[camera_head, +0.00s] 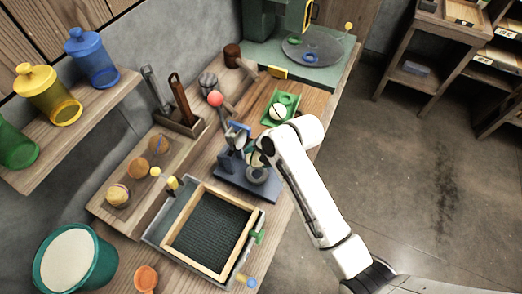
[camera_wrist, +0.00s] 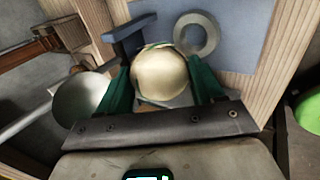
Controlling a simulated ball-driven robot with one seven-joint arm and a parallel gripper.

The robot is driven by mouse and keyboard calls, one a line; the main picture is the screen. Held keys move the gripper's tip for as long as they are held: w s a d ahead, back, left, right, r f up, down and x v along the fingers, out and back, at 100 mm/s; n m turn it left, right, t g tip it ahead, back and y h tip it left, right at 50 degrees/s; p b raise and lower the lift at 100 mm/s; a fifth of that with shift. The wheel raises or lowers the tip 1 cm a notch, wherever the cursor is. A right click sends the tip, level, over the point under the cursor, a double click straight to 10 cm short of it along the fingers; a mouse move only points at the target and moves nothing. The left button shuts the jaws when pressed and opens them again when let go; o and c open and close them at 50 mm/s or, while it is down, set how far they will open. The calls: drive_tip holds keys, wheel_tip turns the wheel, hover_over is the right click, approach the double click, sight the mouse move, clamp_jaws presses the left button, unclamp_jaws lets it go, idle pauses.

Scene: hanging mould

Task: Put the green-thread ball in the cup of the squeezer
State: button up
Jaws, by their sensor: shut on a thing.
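My gripper (camera_wrist: 158,88) is shut on a pale cream ball (camera_wrist: 160,72), held between its two green fingers. A thin green line shows at the ball's upper edge, so it appears to be the green-thread ball. The squeezer has a blue base (camera_head: 240,186) on the bench, in front of my arm's end. In the wrist view its blue plate (camera_wrist: 240,32) lies beyond the ball, with a grey ring (camera_wrist: 195,35) on it just past the ball. A metal bowl-shaped part (camera_wrist: 80,100) is beside the left finger. In the head view my arm hides much of the grip.
A wooden-framed mesh tray (camera_head: 212,232) lies in front of the squeezer. A green tray (camera_head: 284,98) with a white ball (camera_head: 278,112) is behind it. Several brownish balls (camera_head: 138,167) sit on a wooden ledge at left. A tool holder (camera_head: 180,122) stands behind them.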

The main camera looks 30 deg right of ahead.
drive_tip(key=shift+f+b, duration=2.95)
drive_tip(key=shift+f, duration=0.95)
drive_tip(key=shift+s+f, duration=0.2)
drive_tip(key=shift+f, duration=0.2)
drive_tip(key=o, duration=1.2)
drive_tip(key=shift+f, duration=0.15)
drive_tip(key=shift+s, duration=0.1)
drive_tip(key=w+v, duration=0.1)
drive_tip(key=v, duration=1)
drive_tip(key=shift+a+r, duration=0.2)
drive_tip(key=shift+r, duration=0.45)
